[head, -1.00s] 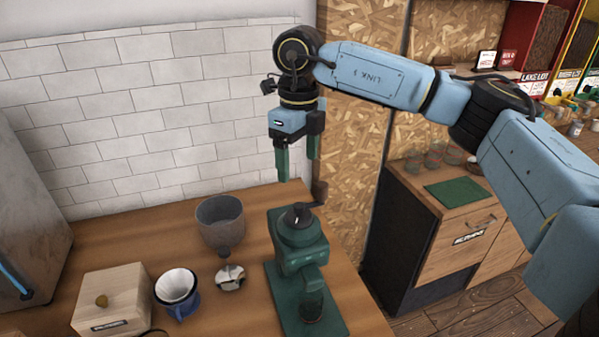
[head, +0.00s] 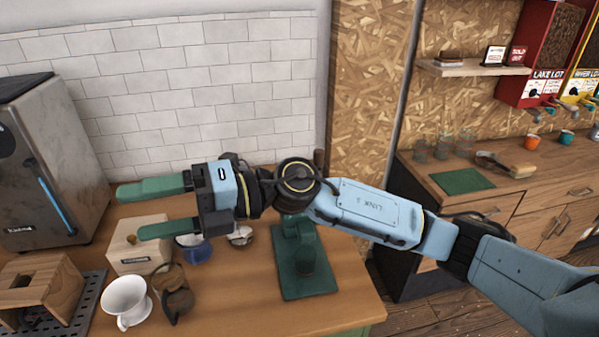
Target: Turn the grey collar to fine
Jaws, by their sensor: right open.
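The green grinder (head: 305,262) stands on its green base on the wooden counter. Its upper part is hidden behind my right arm, and I cannot see a grey collar on it. A brown knob (head: 318,157) shows just above the arm. My right gripper (head: 131,212) is open and empty, with its two green fingers pointing left. It hangs above the counter, left of the grinder and well apart from it, in front of the wooden box. My left gripper is not in view.
The wooden box (head: 135,257), a blue cup (head: 196,250), a small metal piece (head: 241,236), brown cups (head: 176,298) and a white cup (head: 126,302) stand below or near the gripper. A grey machine (head: 50,170) stands at left. The counter's front right is clear.

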